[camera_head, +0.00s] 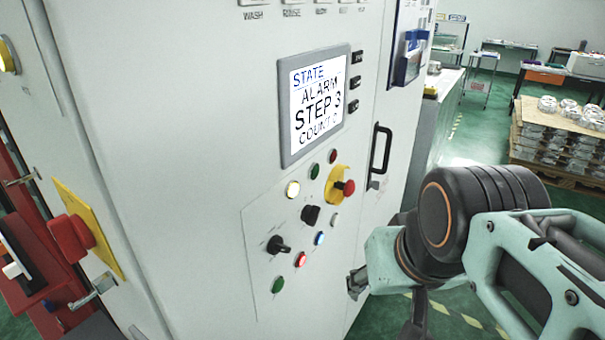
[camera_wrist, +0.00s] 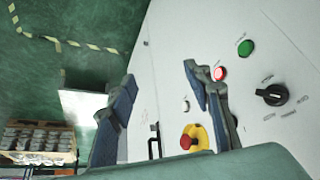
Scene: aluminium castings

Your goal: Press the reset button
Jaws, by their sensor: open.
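A white cabinet's control panel (camera_head: 262,225) bears several buttons and knobs; their labels are too small to read, so I cannot tell which button is reset. A blue button (camera_head: 320,238) is low on the panel, above a lit red button (camera_head: 300,259). The lit red button also shows in the wrist view (camera_wrist: 219,73), just right of one finger. A white button (camera_head: 335,219) and a lit yellowish button (camera_head: 293,189) are higher up. My gripper (camera_head: 357,283) is right of the panel, partly hidden; in the wrist view (camera_wrist: 160,75) its two fingers are apart and empty.
The screen (camera_head: 318,103) reads STATE, ALARM, STEP 3. A red mushroom knob on a yellow base (camera_head: 338,186), a black selector (camera_head: 278,246) and a black door handle (camera_head: 380,150) stick out. A pallet of castings (camera_head: 560,140) stands far right.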

